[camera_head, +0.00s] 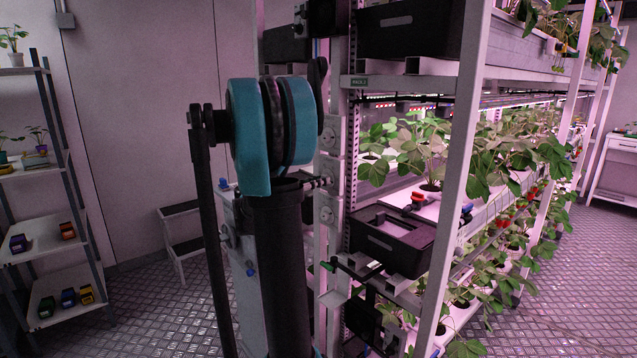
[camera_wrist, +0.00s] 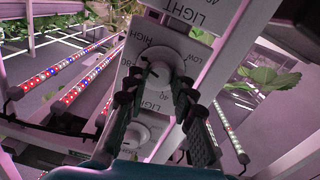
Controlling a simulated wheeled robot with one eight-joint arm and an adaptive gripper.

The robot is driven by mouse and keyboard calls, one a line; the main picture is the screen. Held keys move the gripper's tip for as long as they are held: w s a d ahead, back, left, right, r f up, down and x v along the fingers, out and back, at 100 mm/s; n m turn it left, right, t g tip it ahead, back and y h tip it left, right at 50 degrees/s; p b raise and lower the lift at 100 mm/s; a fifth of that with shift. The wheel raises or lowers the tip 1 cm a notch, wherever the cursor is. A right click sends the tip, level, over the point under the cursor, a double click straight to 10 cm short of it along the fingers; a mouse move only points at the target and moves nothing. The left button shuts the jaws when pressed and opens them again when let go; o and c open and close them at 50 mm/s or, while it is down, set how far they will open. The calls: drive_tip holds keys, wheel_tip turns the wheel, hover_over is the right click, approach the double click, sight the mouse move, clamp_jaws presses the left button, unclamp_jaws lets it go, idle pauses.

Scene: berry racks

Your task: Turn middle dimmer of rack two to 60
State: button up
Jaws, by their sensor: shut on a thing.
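The knob's pointer setting is not readable. In the head view, dimmer plates line the rack's front post, with one knob (camera_head: 328,138) above my gripper (camera_head: 320,182) and one (camera_head: 326,214) below. My arm hides part of the post.
LED light bars (camera_wrist: 65,80) run beside the dimmers in the wrist view. A small shelf (camera_head: 40,238) stands at left. The floor at right is open.

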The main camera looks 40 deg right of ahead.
clamp_jaws()
drive_tip(key=shift+n, duration=0.3)
drive_tip(key=shift+n, duration=7.8)
drive_tip(key=o, duration=0.9)
unclamp_jaws()
